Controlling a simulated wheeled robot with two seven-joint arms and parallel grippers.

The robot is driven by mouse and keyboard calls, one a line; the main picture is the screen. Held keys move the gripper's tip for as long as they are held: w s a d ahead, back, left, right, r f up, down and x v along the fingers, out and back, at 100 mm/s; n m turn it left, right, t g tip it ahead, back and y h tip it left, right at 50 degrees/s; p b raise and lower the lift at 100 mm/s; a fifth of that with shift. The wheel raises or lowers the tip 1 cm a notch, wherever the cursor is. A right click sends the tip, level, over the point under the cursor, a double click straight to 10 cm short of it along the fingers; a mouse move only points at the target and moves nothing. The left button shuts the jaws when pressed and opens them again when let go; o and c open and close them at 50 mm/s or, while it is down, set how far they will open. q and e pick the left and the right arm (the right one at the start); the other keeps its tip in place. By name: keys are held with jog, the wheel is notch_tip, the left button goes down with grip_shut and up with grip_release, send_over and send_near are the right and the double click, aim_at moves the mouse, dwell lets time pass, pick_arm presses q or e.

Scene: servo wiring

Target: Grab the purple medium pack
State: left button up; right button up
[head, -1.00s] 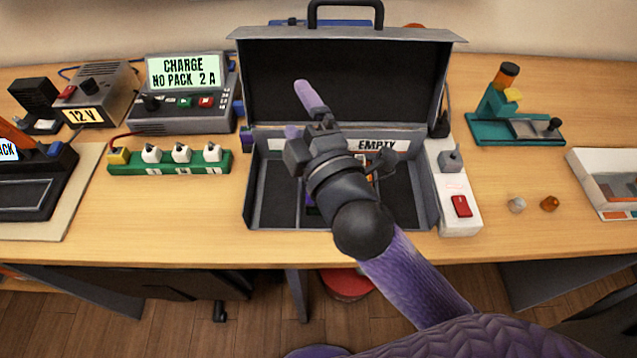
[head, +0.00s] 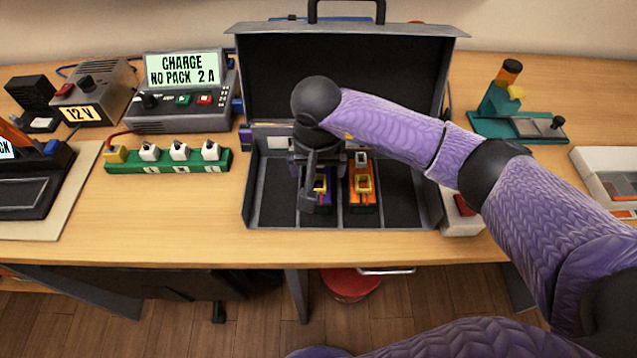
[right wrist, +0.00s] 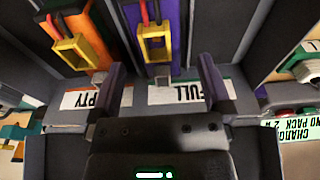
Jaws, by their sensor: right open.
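The purple pack (head: 321,186) stands in a middle compartment of the open case, partly hidden by my right gripper in the head view. In the right wrist view the purple pack (right wrist: 154,42) shows a yellow connector and red and dark leads. My right gripper (right wrist: 163,78) is open, its two fingers apart, with the pack's end showing beyond the gap between them. They do not appear to grip it. In the head view the right gripper (head: 310,190) points down into the case. My left gripper is not in view.
An orange pack (head: 362,187) stands in the compartment to the right, close to the purple one. The case (head: 257,190) has raised walls, dividers and an upright lid (head: 400,80). A "FULL" label (right wrist: 190,92) shows near the purple pack. Outer compartments look empty.

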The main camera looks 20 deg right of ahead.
aim_at(318, 175)
jog(key=f, duration=0.3)
jog(key=shift+w+d+f, duration=0.2)
jog(key=shift+w, duration=0.05)
jog(key=shift+r, duration=0.1)
grip_shut()
